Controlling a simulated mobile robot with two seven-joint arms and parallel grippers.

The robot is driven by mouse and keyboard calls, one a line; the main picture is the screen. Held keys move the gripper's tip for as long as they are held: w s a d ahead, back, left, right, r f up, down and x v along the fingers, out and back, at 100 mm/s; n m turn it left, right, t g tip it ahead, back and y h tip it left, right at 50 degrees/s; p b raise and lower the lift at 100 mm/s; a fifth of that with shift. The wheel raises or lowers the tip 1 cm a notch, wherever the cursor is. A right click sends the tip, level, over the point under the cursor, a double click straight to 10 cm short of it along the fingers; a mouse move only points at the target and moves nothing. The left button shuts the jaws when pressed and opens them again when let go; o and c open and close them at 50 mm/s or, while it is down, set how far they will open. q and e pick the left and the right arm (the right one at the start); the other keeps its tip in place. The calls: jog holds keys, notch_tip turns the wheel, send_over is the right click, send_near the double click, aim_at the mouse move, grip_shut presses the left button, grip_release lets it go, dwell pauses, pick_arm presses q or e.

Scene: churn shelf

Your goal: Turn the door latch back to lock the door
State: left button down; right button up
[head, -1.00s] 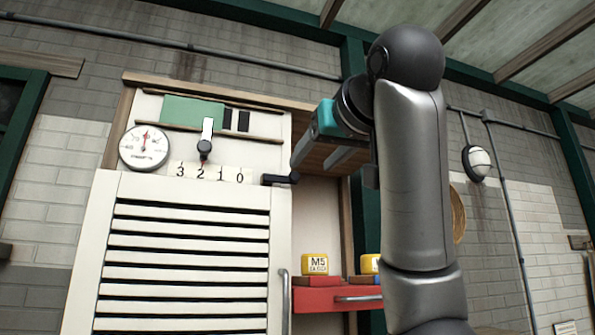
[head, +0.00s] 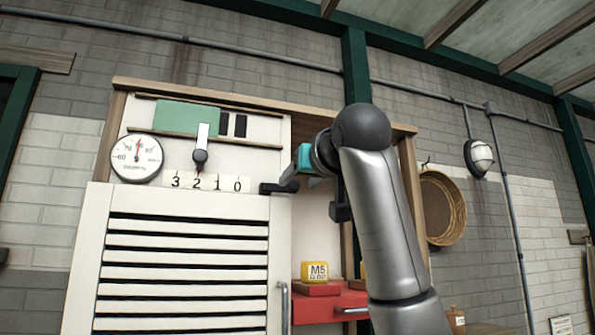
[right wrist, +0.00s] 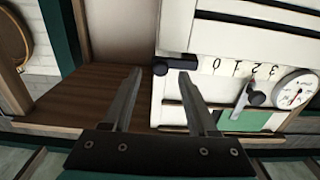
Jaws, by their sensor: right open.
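The black door latch (head: 272,187) lies sideways at the top right corner of the white slatted door (head: 88,270). It also shows in the right wrist view (right wrist: 180,62), where the door is upside down. The door looks shut against the cabinet. My right gripper (head: 289,176) is open at the latch, its fingers mostly hidden by my own arm in the head view. My left gripper is out of view.
A dial gauge (head: 137,158), a lever (head: 201,150) and a number strip (head: 208,182) are above the door. A red drawer (head: 330,306) with a yellow M5 box (head: 314,271) is right of it. A round basket (head: 442,207) hangs further right.

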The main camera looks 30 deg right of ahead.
jog(key=shift+x, duration=1.1)
grip_shut()
